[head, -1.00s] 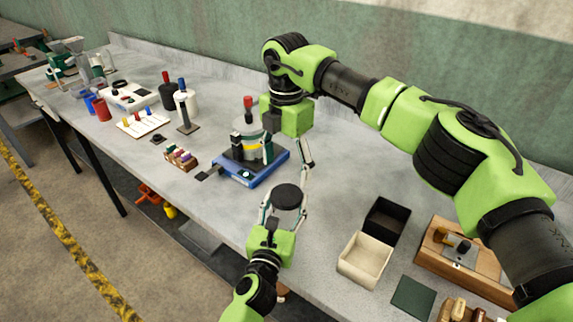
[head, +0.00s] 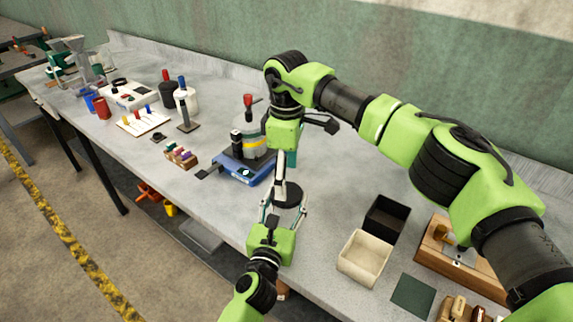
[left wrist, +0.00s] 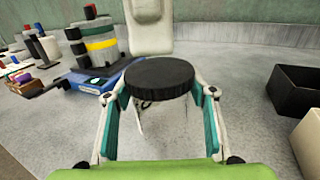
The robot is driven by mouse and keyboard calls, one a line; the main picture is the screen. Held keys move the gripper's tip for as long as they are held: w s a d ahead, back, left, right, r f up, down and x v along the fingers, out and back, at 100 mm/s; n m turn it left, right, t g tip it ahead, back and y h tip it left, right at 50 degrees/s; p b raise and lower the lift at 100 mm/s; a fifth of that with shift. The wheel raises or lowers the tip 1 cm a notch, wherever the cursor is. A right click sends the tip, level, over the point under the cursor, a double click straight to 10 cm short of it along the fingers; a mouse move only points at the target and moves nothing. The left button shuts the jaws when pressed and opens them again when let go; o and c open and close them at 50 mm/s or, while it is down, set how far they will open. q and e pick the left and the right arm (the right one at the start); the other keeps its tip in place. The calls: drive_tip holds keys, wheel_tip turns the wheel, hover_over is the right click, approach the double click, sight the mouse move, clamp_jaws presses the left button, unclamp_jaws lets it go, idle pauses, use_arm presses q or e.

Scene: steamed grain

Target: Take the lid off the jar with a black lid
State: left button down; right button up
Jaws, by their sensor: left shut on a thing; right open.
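The jar with a black lid (head: 289,193) stands at the table's front edge, the lid on top. In the left wrist view the round lid (left wrist: 160,77) sits over a clear body (left wrist: 162,117). My left gripper (head: 284,209) is shut around the jar, one finger on each side below the lid. My right gripper (head: 284,175) is open and points down just behind and above the lid, seen side-on. A pale part of it shows behind the lid in the left wrist view. I cannot tell whether it touches the lid.
A blue device (head: 239,171) with a grey container (head: 247,140) stands to the left. Bare table lies between jar and boxes.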

drive_tip(key=shift+f, duration=2.25)
drive_tip(key=c, duration=1.2)
